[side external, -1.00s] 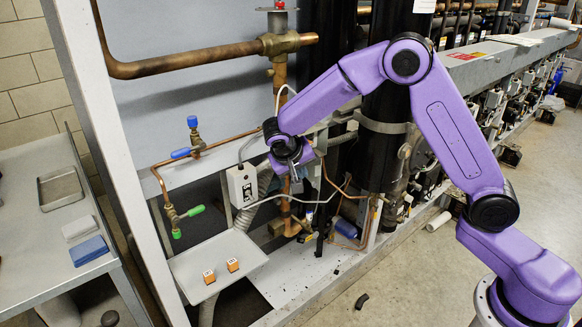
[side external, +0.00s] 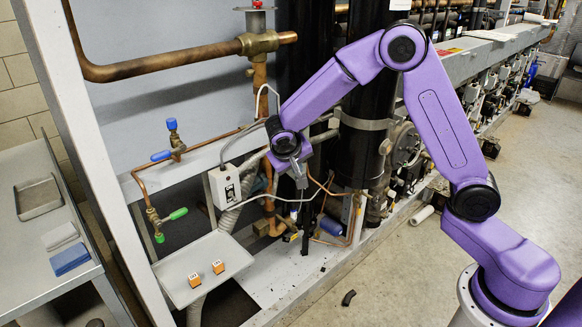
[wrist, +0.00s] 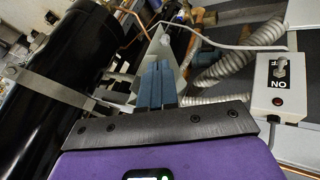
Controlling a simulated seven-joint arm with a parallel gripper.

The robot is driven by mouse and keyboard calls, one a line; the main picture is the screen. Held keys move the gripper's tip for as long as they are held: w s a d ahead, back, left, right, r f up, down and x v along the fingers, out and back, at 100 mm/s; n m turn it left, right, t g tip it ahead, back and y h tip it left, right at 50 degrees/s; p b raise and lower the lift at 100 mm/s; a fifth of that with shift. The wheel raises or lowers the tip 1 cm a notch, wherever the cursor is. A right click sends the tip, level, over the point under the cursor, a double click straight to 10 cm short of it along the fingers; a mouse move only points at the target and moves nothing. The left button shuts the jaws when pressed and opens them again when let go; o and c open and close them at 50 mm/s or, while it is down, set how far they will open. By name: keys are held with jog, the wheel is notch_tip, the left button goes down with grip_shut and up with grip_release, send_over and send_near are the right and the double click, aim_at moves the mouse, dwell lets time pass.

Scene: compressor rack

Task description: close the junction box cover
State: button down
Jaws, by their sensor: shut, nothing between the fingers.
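My gripper (side external: 301,182) points down in front of the black cylinder and pipes, to the right of a white switch box. In the wrist view its blue-grey fingers (wrist: 156,84) are together, with nothing between them. Just beyond them is a pale, open, trough-like metal part (wrist: 166,48), partly hidden by the fingers; I cannot tell whether it is the junction box or its cover. The white switch box (side external: 225,186) also shows in the wrist view (wrist: 278,88), with a toggle, an ON label and a red button. No clearly identifiable junction box cover shows.
Corrugated hose (wrist: 228,68), copper pipe and a white cable run near my gripper. A large black cylinder (wrist: 60,65) stands close beside it. Floor at the right is open.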

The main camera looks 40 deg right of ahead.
jog(key=s+d+n+t+y, duration=0.1)
jog(key=d+n+t+y, duration=0.2)
jog(key=d+n, duration=0.5)
jog(key=w+d, duration=0.8)
jog(key=d, duration=0.3)
jog(key=shift+w+d+y, duration=0.15)
jog(key=shift+d+y, duration=0.2)
jog(key=shift+y, duration=0.05)
dwell(0.4)
